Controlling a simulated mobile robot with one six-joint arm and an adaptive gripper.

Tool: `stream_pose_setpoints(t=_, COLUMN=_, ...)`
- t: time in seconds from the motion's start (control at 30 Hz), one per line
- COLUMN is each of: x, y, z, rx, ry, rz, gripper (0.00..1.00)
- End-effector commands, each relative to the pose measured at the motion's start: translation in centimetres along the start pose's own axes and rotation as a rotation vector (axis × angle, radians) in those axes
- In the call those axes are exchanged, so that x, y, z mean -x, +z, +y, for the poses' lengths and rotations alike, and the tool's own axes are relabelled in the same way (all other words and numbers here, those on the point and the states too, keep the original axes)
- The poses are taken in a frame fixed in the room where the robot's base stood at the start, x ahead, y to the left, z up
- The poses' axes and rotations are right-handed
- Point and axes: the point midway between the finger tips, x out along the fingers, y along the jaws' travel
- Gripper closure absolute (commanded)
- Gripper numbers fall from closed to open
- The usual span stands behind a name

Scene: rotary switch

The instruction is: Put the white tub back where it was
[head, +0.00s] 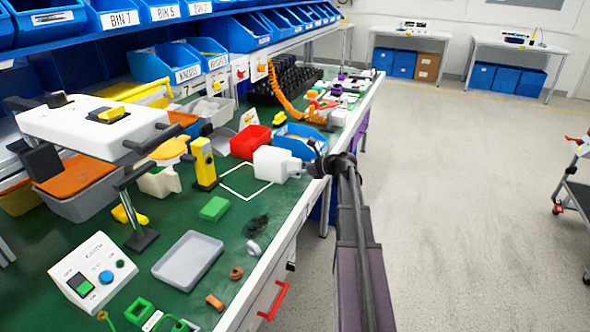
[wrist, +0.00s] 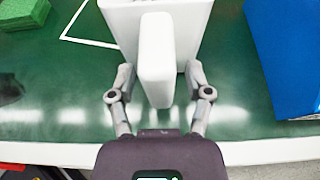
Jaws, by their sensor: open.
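The white tub (head: 272,164) stands upright on the green bench top, near its front edge. It sits at the right side of a white square outline (head: 232,190), partly over or beside its edge; I cannot tell exactly which. In the wrist view, the tub (wrist: 187,18) has a narrow upright white part, like a handle, facing me. My gripper (wrist: 159,80) is open, with one finger on each side of that part and gaps showing low down. In the head view my gripper (head: 307,168) is at the tub's right side. Contact at the fingertips is unclear.
A blue bin (head: 301,142) stands close behind the tub, at right in the wrist view (wrist: 290,60). A red bin (head: 250,142), a yellow device (head: 204,163) and a green block (head: 214,208) are nearby. A grey tray (head: 188,261) lies nearer.

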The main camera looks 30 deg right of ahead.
Motion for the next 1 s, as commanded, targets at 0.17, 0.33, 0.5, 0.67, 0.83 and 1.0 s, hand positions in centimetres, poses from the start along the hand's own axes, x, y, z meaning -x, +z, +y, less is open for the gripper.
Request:
stream_pose_setpoints(t=0.17, x=2.4, y=0.2, z=0.1, rx=-0.001, ry=-0.001, rz=0.0, gripper=0.35)
stream_pose_setpoints(t=0.33, x=5.2, y=0.3, z=0.1, rx=-0.001, ry=-0.001, rz=0.0, gripper=0.35)
stream_pose_setpoints(t=0.5, x=7.9, y=0.3, z=0.1, rx=0.0, ry=-0.001, rz=0.0, gripper=0.35)
stream_pose_setpoints(t=0.67, x=9.9, y=0.2, z=0.1, rx=-0.001, ry=0.0, rz=0.0, gripper=0.35)
stream_pose_setpoints(t=0.83, x=11.0, y=0.1, z=0.0, rx=-0.001, ry=0.0, rz=0.0, gripper=0.35)
stream_pose_setpoints(t=1.0, x=11.3, y=0.0, z=0.1, rx=0.0, ry=0.001, rz=0.0, gripper=0.35)
